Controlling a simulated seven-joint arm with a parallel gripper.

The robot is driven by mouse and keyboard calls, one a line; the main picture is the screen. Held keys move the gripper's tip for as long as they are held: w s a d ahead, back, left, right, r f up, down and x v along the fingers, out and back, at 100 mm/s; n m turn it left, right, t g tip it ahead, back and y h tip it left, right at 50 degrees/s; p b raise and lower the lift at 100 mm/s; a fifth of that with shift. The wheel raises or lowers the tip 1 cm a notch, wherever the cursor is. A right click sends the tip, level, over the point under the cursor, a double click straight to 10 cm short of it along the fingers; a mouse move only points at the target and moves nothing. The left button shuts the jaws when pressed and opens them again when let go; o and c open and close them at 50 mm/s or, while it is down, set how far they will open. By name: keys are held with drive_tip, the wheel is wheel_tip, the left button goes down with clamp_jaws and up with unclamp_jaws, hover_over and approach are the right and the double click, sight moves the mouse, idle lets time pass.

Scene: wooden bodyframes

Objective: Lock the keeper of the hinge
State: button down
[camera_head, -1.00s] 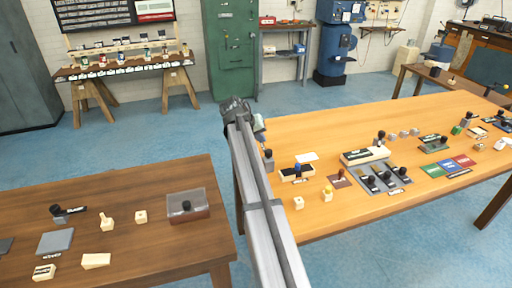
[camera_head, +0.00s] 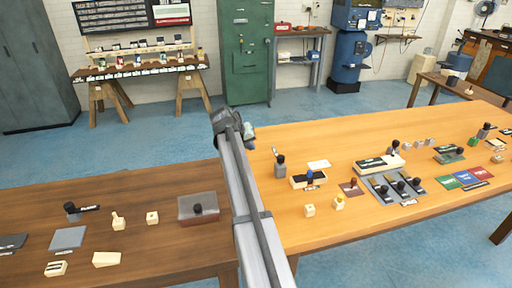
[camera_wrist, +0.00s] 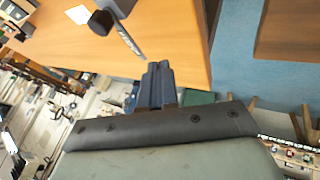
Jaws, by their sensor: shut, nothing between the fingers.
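My gripper (camera_head: 249,132) is shut and empty, held high in the middle of the head view near the far left corner of the orange table. Its closed dark fingers also show in the wrist view (camera_wrist: 155,85). No hinge or keeper can be clearly made out. A dark upright piece with a black knob (camera_head: 280,165) and a thin strip stands by the left edge of the orange table, just right of my arm. What seems to be the same strip (camera_wrist: 130,40) shows beyond the fingertips in the wrist view, apart from them.
The orange table (camera_head: 285,225) holds several stamps, an ink pad, a grey tray (camera_head: 378,187) and coloured cards. The dark brown table (camera_head: 150,180) at left holds a clear-lidded box (camera_head: 198,207) and small blocks. A green cabinet (camera_head: 246,60) stands behind. Blue floor lies between.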

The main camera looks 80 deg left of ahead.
drive_tip(key=x, duration=0.9)
drive_tip(key=shift+r, duration=0.1)
drive_tip(key=w, duration=0.3)
drive_tip(key=shift+d, duration=0.1)
drive_tip(key=shift+w, duration=0.4)
